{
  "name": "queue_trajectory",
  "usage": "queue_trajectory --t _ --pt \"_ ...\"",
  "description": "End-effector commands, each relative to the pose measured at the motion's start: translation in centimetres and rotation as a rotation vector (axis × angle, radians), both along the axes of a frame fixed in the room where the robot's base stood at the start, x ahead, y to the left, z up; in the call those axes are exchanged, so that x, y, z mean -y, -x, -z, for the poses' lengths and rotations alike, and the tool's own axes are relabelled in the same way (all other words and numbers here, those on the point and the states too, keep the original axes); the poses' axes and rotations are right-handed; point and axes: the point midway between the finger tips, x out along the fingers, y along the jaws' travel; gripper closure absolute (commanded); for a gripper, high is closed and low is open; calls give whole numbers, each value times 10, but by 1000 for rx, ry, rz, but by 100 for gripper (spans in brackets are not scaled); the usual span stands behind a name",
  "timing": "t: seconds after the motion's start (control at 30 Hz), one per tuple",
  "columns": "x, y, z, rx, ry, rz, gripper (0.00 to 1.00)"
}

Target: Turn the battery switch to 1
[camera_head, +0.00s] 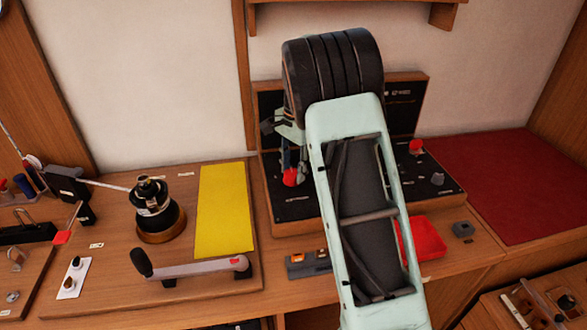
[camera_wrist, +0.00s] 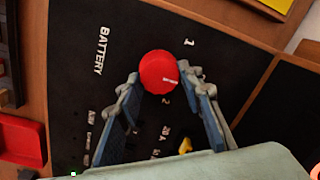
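The battery switch is a round red knob (camera_wrist: 158,72) on a black panel, beside the white word BATTERY in the wrist view. A white mark on the knob faces the right side, between the printed 1 (camera_wrist: 189,42) and 2 (camera_wrist: 166,101). My gripper (camera_wrist: 160,76) has its blue-padded fingers apart, one tip at each side of the knob. The tips are very close to it; I cannot tell if they touch. In the head view the red knob (camera_head: 290,177) shows beside my gripper, partly hidden by it; my arm covers the middle of the panel.
A yellow toggle (camera_wrist: 186,146) sits below the knob in the wrist view. Another red knob (camera_head: 416,147) is on the panel's right part. A red tray (camera_head: 428,238) stands in front, right of my arm.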

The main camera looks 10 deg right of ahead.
Motion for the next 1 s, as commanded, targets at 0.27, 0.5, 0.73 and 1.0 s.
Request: queue_trajectory --t 0.27,0.5,0.73,1.0 --pt "0 0 0 0 0 -2 90" --pt "1 0 -1 0 0 -53 90" --pt "1 -1 -2 0 0 -200 90" --pt "0 -2 -2 0 0 -450 90"
